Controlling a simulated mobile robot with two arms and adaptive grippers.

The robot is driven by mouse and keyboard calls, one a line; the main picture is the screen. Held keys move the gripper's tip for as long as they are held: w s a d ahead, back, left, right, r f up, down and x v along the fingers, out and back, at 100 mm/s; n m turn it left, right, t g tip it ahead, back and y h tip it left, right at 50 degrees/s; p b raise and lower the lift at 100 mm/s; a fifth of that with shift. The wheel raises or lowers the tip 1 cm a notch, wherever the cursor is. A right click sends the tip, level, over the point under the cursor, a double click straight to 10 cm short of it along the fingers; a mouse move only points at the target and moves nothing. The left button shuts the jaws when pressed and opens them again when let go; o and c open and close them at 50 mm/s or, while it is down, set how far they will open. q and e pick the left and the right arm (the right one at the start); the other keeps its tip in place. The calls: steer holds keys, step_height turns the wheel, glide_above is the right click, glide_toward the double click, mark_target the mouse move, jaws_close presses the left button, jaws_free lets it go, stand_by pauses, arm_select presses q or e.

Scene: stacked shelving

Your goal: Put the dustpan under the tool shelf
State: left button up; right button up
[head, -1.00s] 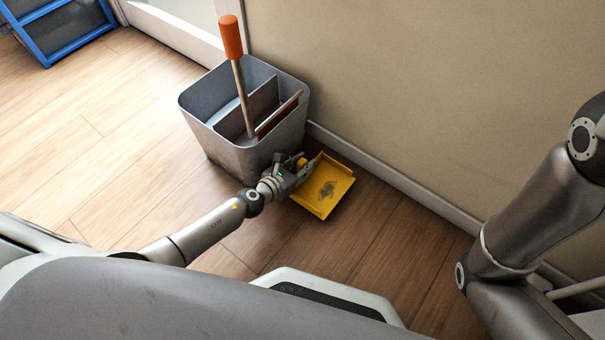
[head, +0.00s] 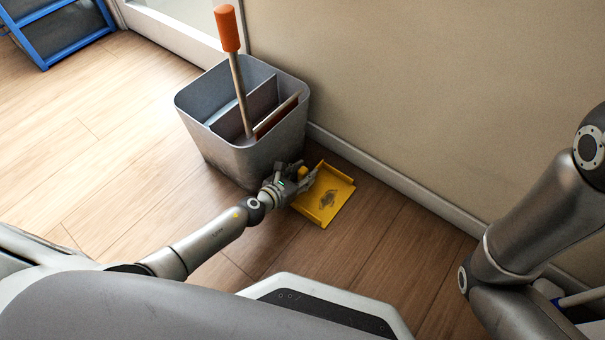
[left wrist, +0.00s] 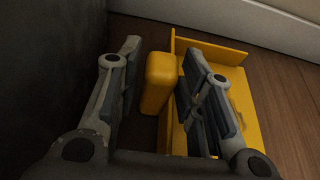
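The yellow dustpan (head: 333,203) lies on the wooden floor beside the grey bin, near the wall. A dark smudge marks its pan. My left gripper (head: 302,173) is at its handle side. In the left wrist view, the dustpan's rounded yellow handle (left wrist: 158,84) stands between the two fingers of my left gripper (left wrist: 163,92). A gap shows between the left finger and the handle, and the right finger overlaps the pan's edge. My right arm shows at the right, but its gripper is out of view. I see no tool shelf in these frames.
The grey bin (head: 222,152), with an orange-handled tool (head: 227,30) standing in it, is close behind my left gripper. The wall and its white baseboard (head: 400,187) run along the right. A blue frame (head: 72,50) is at the far left. Floor at the left is clear.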

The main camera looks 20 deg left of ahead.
arm_select(q)
steer(key=shift+o, duration=0.6)
steer(key=shift+r, duration=0.15)
steer(key=shift+s+a+r+p, duration=0.1)
steer(key=shift+s+r+p, duration=0.1)
steer(key=shift+p, duration=0.15)
steer(key=p+v, duration=0.2)
steer(key=v, duration=0.8)
steer(key=shift+s+f, duration=0.1)
steer(key=shift+s+a+r, duration=0.2)
steer(key=shift+s+r, duration=0.1)
steer(key=shift+s, duration=0.25)
